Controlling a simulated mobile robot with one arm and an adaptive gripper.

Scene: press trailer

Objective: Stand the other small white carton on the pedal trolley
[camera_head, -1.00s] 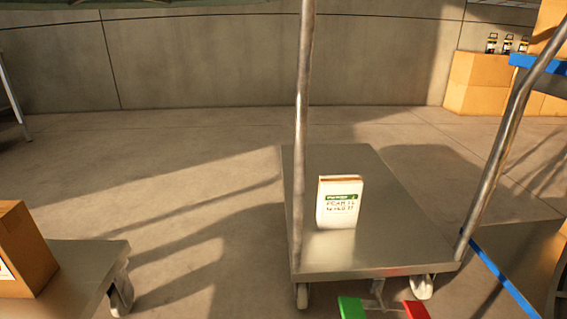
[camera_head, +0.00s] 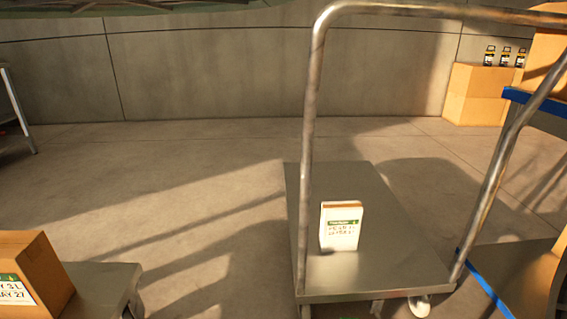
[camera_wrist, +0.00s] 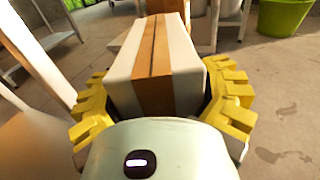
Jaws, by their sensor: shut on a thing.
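One small white carton (camera_head: 341,227) with a green label band stands upright on the flat metal deck of the pedal trolley (camera_head: 385,268) in the head view.
The trolley's tall tubular handle (camera_head: 308,130) rises at the deck's near side. A second low cart (camera_head: 105,285) with a brown box (camera_head: 35,270) is at lower left. A blue-edged rack is at right. Brown boxes (camera_head: 475,95) stand by the back wall. A green tub (camera_wrist: 284,15) shows in the wrist view.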

